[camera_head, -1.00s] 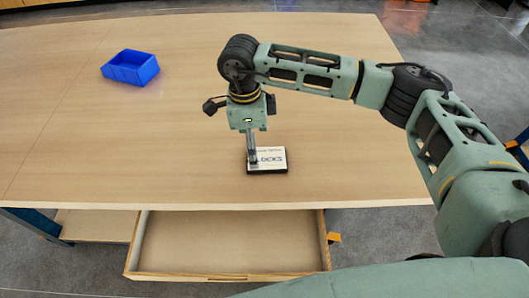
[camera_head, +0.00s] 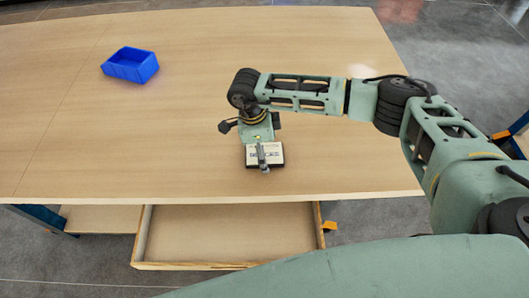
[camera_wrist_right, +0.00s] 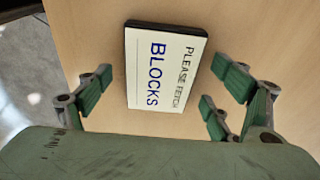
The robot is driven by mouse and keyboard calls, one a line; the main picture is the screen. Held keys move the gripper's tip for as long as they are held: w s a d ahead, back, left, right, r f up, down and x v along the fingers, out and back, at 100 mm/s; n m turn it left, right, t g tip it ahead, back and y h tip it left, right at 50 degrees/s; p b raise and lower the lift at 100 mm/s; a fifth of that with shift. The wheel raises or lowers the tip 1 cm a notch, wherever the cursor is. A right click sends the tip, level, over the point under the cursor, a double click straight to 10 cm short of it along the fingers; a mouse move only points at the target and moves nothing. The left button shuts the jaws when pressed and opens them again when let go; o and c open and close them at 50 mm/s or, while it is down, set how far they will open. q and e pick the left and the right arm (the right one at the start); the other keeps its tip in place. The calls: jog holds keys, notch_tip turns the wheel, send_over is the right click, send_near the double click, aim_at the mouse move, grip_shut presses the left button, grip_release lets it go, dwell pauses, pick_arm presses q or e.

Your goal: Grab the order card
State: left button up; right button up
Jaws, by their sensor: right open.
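The order card (camera_head: 275,156) is a white plate with a dark edge, lying flat on the wooden table near its front edge. In the right wrist view the card (camera_wrist_right: 163,70) reads "PLEASE FETCH BLOCKS". My right gripper (camera_head: 264,168) is above the card and hides part of it in the head view. In the wrist view the right gripper (camera_wrist_right: 155,97) is open, its green-padded fingers apart on either side of the card with nothing between them gripped. My left gripper does not show.
A blue open bin (camera_head: 131,65) stands at the table's back left. An open, empty-looking drawer (camera_head: 230,265) sticks out below the front edge of the table (camera_head: 200,120). The tabletop around the card is clear.

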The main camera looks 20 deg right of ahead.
jog(key=shift+c, duration=0.6)
jog(key=c, duration=1.1)
jog(key=shift+w+r, duration=0.1)
jog(key=shift+r, duration=0.05)
